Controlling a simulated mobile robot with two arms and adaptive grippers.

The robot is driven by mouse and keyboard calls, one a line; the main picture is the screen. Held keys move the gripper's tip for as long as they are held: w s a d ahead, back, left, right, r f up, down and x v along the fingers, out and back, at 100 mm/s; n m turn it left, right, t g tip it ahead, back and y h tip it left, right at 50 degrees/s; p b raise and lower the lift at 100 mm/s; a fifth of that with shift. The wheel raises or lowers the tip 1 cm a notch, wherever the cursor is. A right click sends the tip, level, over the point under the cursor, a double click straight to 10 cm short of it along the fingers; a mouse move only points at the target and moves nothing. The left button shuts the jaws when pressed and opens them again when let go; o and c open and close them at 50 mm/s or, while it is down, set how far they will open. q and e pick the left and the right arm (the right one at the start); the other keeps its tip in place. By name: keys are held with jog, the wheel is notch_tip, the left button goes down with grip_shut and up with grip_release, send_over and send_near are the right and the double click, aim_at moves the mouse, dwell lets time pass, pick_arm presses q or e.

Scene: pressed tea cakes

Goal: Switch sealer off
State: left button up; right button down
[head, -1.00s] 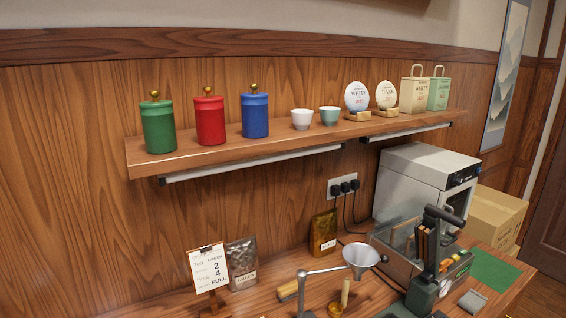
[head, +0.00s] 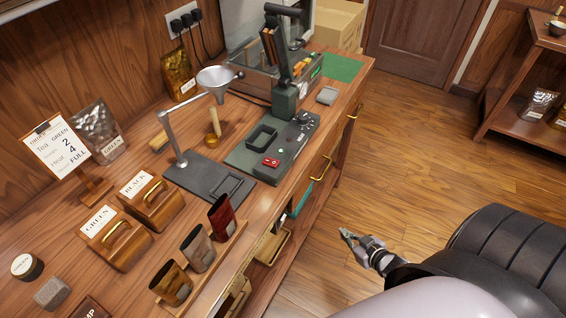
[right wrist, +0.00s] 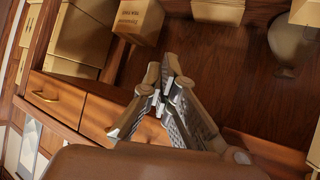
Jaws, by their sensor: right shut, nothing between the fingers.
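The dark green machine with an upright lever, which looks like the sealer (head: 240,158), stands on the far part of the wooden counter. On its base are a red switch (head: 271,162), a small lit green lamp, a dial and a square recess. The switch position is too small to tell. My right gripper (head: 346,234) is shut and empty over the floor, right of the counter and apart from the sealer. In the right wrist view its fingers (right wrist: 168,72) meet in front of drawers and boxes. My left gripper is out of view.
A funnel on a stand (head: 216,78) is left of the sealer. Wooden tea boxes (head: 116,246) and a rack of three scoops or cups line the nearer counter. Drawer handles (head: 321,167) project from the counter front. The floor (head: 420,130) to the right is open.

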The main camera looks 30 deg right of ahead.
jog(key=w+a+r+n+t+y+b, duration=0.15)
jog(key=w+r, duration=0.25)
jog(key=r, duration=0.4)
jog(key=w+r+t+y, duration=0.2)
jog(key=w+r+t, duration=0.1)
jog(key=r, duration=0.5)
jog(key=a+r+n+y+b, duration=0.1)
jog(key=a+r+n+y, duration=0.1)
jog(key=r, duration=0.6)
jog(key=a+r+n+t+y, duration=0.1)
jog(key=a+r+n+y, duration=0.1)
jog(key=a+r+y, duration=0.3)
notch_tip(320, 180, up, 4)
jog(key=shift+a+f+b, duration=0.15)
jog(key=shift+a+b, duration=0.2)
jog(key=shift+a, duration=0.45)
jog(key=shift+w+t, duration=0.1)
jog(key=shift+t, duration=0.15)
jog(key=r+p, duration=0.2)
send_over(283, 169)
jog(key=shift+w+a, duration=0.15)
jog(key=shift+w, duration=0.3)
jog(key=f, duration=0.3)
jog(key=shift+s, duration=0.25)
jog(key=shift+s+d+f, duration=0.15)
jog(key=shift+d+f, duration=0.05)
jog(key=shift+f, duration=0.35)
